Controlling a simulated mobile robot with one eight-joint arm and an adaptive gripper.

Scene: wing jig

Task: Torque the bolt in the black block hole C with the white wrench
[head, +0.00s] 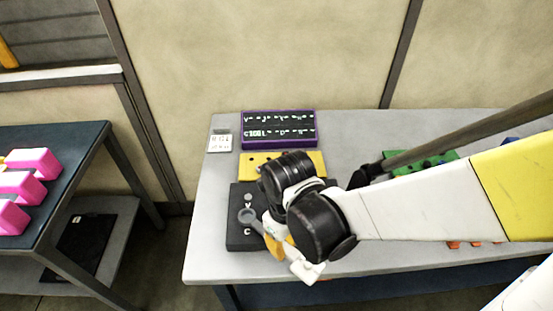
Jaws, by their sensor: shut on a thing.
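The black block (236,238) lies near the left end of the light table, with a white letter C near its front edge. A round grey bolt head or hole (248,197) shows higher on the block. My gripper (278,240) is over the block's right side, mostly hidden by my black wrist. It is shut on the white wrench (303,269), whose white end sticks out to the lower right. The wrench's grey ring head (247,215) is over the block, just above the letter C. The ring covers the spot there; I cannot tell whether it sits on a bolt.
A yellow block (252,160) lies behind the black block, with a purple-edged dark panel (279,128) behind it. A small white card (219,142) lies at the left. A green block (432,163) is partly behind my arm. A dark table (60,150) with pink blocks (36,161) stands left across a gap.

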